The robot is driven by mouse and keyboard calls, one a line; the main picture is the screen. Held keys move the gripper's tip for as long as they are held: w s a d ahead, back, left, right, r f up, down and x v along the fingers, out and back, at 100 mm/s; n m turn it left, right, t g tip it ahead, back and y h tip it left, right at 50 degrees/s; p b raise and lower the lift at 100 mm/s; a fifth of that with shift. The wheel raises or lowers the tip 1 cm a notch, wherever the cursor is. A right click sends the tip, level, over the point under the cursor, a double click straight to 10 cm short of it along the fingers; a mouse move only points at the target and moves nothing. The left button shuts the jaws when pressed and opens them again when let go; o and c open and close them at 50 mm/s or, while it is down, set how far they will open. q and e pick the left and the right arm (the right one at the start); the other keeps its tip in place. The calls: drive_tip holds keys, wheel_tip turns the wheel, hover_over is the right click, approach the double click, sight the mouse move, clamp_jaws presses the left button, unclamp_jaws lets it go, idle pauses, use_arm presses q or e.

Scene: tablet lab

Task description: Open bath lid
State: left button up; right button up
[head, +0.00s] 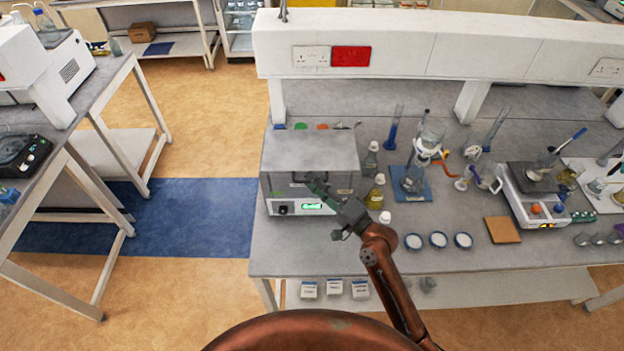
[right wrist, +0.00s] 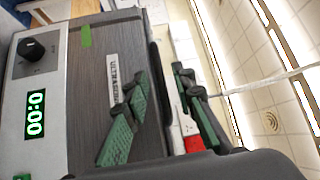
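The bath (head: 286,190) is a grey metal box at the left end of the bench, with a knob and a lit green display on its front. Its flat lid (head: 310,150) is down on top. My right gripper (head: 318,182) is at the upper front of the bath. In the right wrist view the gripper (right wrist: 165,100) is open, its green-padded fingers apart. One finger overlaps the steel front (right wrist: 95,95) by the label; the other shows past the dark upper edge (right wrist: 155,60). I cannot tell whether either finger touches. My left gripper is out of view.
Bottles (head: 375,195) stand close to the right of the bath, with three small white-topped dishes (head: 438,239) nearer the front. Glassware and a balance (head: 535,208) fill the right side. Coloured caps (head: 322,126) show behind the bath. The floor on the left is clear.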

drive_tip(key=shift+w+a, duration=0.25)
drive_tip(key=shift+a, duration=0.1)
clamp_jaws()
idle(0.6)
